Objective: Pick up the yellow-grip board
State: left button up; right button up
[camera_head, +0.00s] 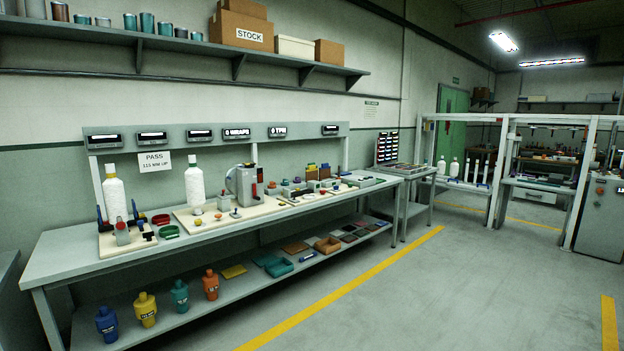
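No board with a clearly yellow grip can be made out. Pale boards lie on the long grey workbench (75,262): a left board (112,247), a middle board (238,222) and a right board (300,199), each with small fixtures or parts on it. A small flat yellow piece (234,271) lies on the bench's lower shelf (225,293); whether it is a board is too small to tell. Neither of my grippers is in view.
Blue (107,325), yellow (145,310), teal (180,297) and orange (211,285) bottles stand on the lower shelf. A white bottle (195,187) stands on the bench. Open grey floor (400,295) with a yellow line (345,288) lies in front.

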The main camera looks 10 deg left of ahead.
aim_at(312, 173)
jog(key=i+l, duration=0.15)
jog(key=i, duration=1.2)
jog(key=i+l+z, duration=0.1)
jog(key=i, duration=1.25)
jog(key=i+l+u, duration=0.15)
jog(key=i+u, duration=0.3)
jog(key=i+l+u, duration=0.35)
jog(key=i+u, duration=0.15)
jog(key=i+l+u, duration=0.7)
jog(key=l+u, duration=0.2)
jog(key=l, duration=0.2)
